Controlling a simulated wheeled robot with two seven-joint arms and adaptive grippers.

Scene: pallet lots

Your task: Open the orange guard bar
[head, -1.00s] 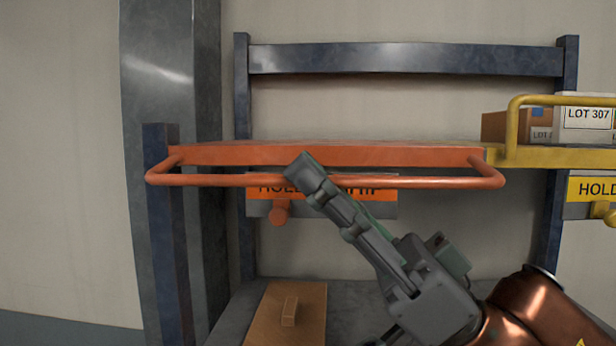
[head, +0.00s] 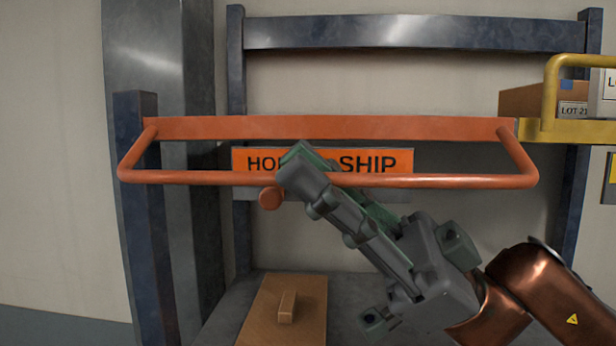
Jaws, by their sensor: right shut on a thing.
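The orange guard bar (head: 430,181) runs across the front of an orange shelf beam (head: 330,128), joined to it by a short arm at each end. The bar hangs a little below the beam, in front of a HOLD/SHIP sign. My right gripper (head: 293,168) reaches up from the lower right and is shut on the guard bar, left of its middle. The fingers hide part of the bar and the middle of the sign. My left gripper is out of view.
An orange knob (head: 271,198) sticks out under the sign (head: 370,162). A dark blue post (head: 150,220) stands at left.

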